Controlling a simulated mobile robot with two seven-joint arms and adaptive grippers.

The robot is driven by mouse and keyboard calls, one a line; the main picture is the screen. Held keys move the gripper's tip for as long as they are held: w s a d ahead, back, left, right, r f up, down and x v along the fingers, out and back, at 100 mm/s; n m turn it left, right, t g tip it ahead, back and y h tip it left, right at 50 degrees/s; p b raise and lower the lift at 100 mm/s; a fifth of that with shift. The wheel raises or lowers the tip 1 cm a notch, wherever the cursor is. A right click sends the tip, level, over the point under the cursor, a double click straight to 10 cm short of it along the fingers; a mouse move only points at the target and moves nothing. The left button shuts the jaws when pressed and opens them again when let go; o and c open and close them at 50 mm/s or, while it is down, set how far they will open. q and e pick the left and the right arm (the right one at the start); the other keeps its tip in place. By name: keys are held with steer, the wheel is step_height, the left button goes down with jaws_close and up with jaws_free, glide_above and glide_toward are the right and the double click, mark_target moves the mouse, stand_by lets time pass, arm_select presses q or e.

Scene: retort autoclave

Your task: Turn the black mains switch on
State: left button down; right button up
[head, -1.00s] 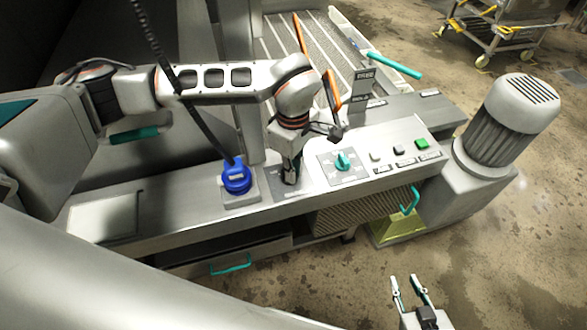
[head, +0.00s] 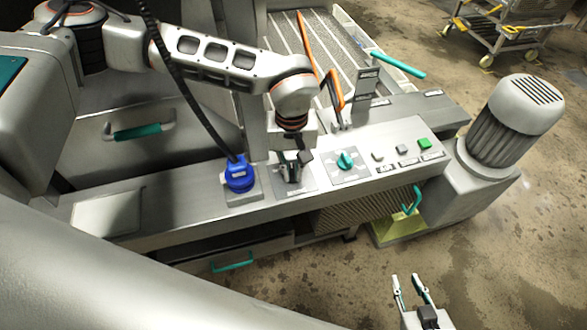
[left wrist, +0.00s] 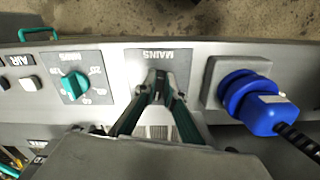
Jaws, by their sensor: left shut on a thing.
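The mains panel (left wrist: 185,66), a grey plate labelled MAINS, is on the control console between a blue plug and a teal dial. It also shows in the head view (head: 308,183). My left gripper (head: 290,178) reaches down onto this plate. In the left wrist view its fingertips (left wrist: 161,78) converge just below the MAINS lettering and are shut on the black mains switch, which the fingers hide almost wholly. The switch's setting cannot be read. My right gripper (head: 411,279) is open and empty at the lower right, above the floor and away from the console.
The blue plug (head: 239,176) with its black cable stands close left of my left gripper. The teal dial (head: 346,160) is close on the right, followed by white, grey and green buttons (head: 424,144). A grey motor (head: 514,118) stands past the console's right end.

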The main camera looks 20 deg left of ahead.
arm_select(q)
steer(key=m, duration=0.4)
steer(key=m+p, duration=0.1)
steer(key=m, duration=0.1)
steer(key=shift+a+r, duration=0.1)
steer(key=shift+a, duration=0.25)
steer(key=shift+m, duration=0.4)
steer(key=c, duration=2.1)
jaws_free()
steer(key=shift+c, duration=0.2)
step_height(320, 180, up, 12)
